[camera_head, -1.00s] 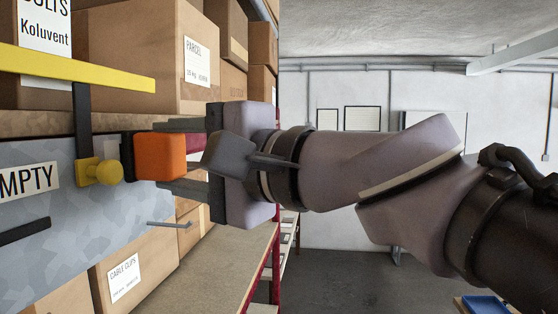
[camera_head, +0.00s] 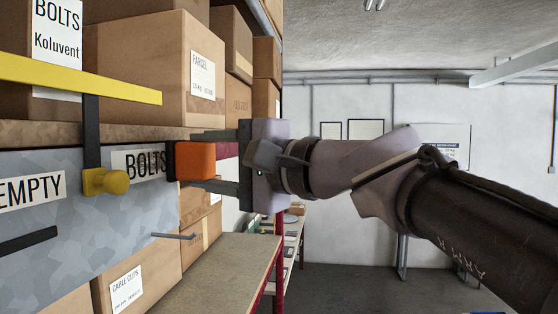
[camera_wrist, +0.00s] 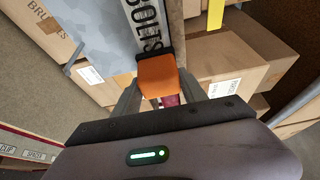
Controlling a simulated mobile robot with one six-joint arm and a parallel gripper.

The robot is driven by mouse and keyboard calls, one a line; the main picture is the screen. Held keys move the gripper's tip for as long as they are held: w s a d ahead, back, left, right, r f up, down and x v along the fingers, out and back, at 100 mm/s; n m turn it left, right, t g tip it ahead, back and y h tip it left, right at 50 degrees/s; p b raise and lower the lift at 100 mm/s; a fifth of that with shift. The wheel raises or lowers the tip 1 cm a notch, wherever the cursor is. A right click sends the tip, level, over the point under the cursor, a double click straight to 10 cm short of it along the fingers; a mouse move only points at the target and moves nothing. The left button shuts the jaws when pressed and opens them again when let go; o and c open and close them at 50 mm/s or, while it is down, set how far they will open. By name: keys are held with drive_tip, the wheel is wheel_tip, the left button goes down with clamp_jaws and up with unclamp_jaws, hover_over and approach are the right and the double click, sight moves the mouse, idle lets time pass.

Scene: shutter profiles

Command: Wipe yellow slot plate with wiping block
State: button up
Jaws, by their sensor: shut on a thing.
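My gripper (camera_head: 197,160) is shut on an orange wiping block (camera_head: 196,160) with a dark pad on its left face. The block also shows in the wrist view (camera_wrist: 158,75), between the fingers. The pad is at the right end of the BOLTS label (camera_head: 138,164) on a grey mottled panel (camera_head: 120,225); I cannot tell if it touches. A long yellow plate (camera_head: 75,77) runs above the panel, higher and to the left of my gripper. No slot in it is discernible. Its end shows in the wrist view (camera_wrist: 215,15). The block is apart from it.
A yellow knob (camera_head: 115,181) on a dark upright stands out left of the block. A thin grey peg (camera_head: 175,236) sticks out below. Cardboard boxes (camera_head: 155,60) fill the shelf above. A bare shelf board (camera_head: 225,275) lies lower right; the room beyond is open.

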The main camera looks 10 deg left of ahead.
drive_tip(key=shift+s+d+b, duration=0.2)
drive_tip(key=shift+d+b, duration=0.3)
drive_tip(key=shift+d, duration=0.95)
drive_tip(key=shift+s+d+b, duration=0.15)
drive_tip(key=shift+d+b, duration=0.35)
drive_tip(key=shift+d, duration=0.9)
drive_tip(key=d+b, duration=0.1)
drive_tip(key=d, duration=0.2)
drive_tip(key=shift+s, duration=0.1)
